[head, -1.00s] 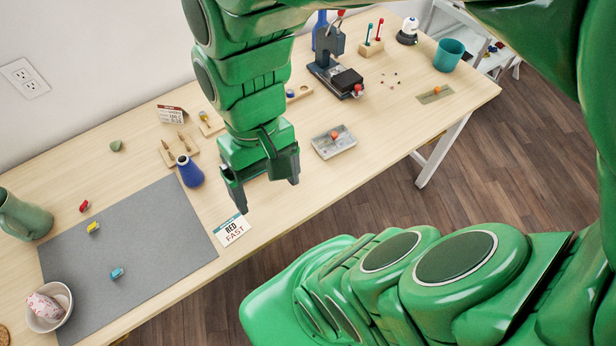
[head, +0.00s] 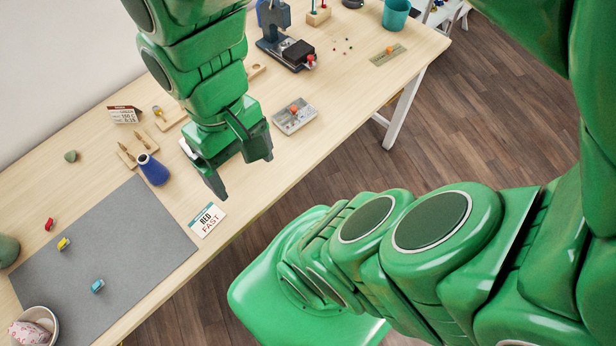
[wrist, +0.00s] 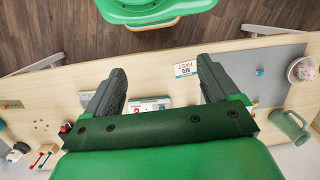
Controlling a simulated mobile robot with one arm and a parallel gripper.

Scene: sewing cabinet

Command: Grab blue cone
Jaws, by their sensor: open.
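A RED FAST card (head: 207,220) lies near the front table edge. A wooden holder (head: 138,148) stands behind the cone. A grey tray (head: 294,115) lies right of my gripper.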

